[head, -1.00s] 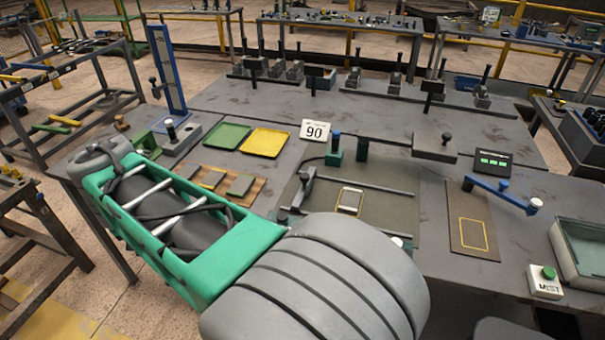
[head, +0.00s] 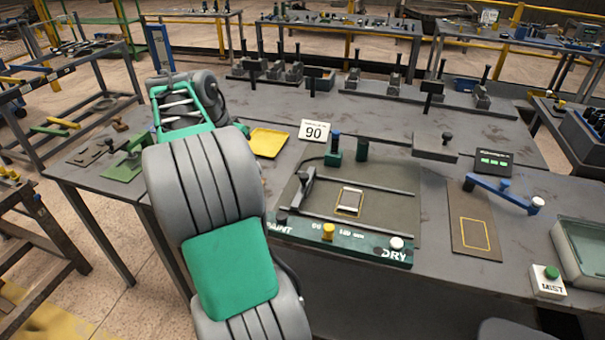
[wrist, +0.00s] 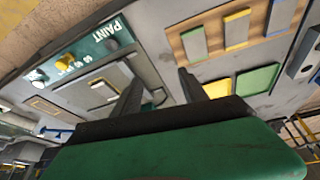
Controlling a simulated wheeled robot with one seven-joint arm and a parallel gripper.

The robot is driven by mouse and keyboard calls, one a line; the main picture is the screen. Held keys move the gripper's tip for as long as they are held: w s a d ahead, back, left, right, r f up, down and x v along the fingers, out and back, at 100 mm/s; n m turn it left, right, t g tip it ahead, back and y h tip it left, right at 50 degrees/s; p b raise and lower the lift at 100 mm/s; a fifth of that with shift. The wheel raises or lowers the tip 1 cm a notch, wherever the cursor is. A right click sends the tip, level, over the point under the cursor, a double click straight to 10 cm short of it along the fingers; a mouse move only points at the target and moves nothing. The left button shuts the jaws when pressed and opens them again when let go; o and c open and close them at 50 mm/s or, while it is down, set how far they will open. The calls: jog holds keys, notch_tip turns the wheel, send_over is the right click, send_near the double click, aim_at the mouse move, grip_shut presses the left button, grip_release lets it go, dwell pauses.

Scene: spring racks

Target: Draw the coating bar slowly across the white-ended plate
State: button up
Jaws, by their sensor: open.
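In the head view, a small plate (head: 349,202) with a pale face lies in a yellow outline on the dark coating bed (head: 385,207), between two rails. The grey coating bar (head: 303,190) with its upright handle stands at the left of the bed, apart from the plate. The wrist view shows the plate (wrist: 103,92) at left. My gripper (wrist: 160,94) is open, its two dark fingers spread, and nothing is clearly held. Its fingertips do not show in the head view. Grey parts of the coating station show between and beyond the fingers.
A green control strip (head: 340,240) with a yellow knob and "DRY" lettering fronts the bed. The wrist view shows a wooden board (wrist: 217,37) with several coloured-ended plates, beside yellow (wrist: 217,88) and green (wrist: 258,80) trays.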

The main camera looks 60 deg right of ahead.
aim_at(304, 175)
jog(key=s+d+f+m+g, duration=0.2)
jog(key=s+d+f+m, duration=0.2)
jog(key=s+d+m, duration=0.6)
jog(key=shift+s+d+f+n+b, duration=0.1)
jog(key=shift+d+f+n+b, duration=0.4)
jog(key=shift+d+f, duration=0.55)
jog(key=shift+s+d+f+n+b, duration=0.15)
jog(key=shift+d+f+n+b, duration=0.3)
jog(key=shift+f, duration=1)
jog(key=shift+s+d+f+n+b, duration=0.1)
jog(key=shift+d+f+n+b, duration=0.15)
jog(key=shift+d+f+n, duration=0.75)
jog(key=shift+a+f+m, duration=0.15)
jog(key=shift+f+m, duration=0.1)
jog(key=shift+m, duration=0.1)
jog(key=shift+c, duration=0.3)
grip_shut()
